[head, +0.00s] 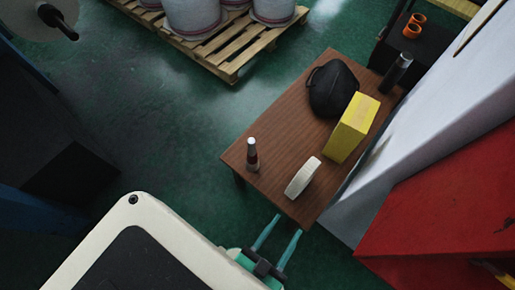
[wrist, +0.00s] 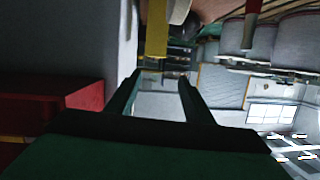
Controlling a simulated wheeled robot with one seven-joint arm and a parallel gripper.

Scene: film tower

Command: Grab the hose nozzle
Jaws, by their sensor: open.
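The likely hose nozzle (head: 252,156) is a small upright piece with a dark body, a reddish band and a pale tip. It stands near the left front corner of the brown table (head: 262,118). A reddish, slim shape at the top of the wrist view (wrist: 253,10) may be the same piece. My gripper (head: 287,225) is open and empty, with two teal fingers just off the table's near edge, below and right of the nozzle. In the wrist view its fingers (wrist: 160,76) are apart with nothing between them.
On the table are a pale roll (head: 302,177), a yellow box (head: 351,127), a black bag (head: 332,88) and a dark cylinder (head: 397,72). A red cabinet (head: 440,205) stands right. Green floor left of the table is clear.

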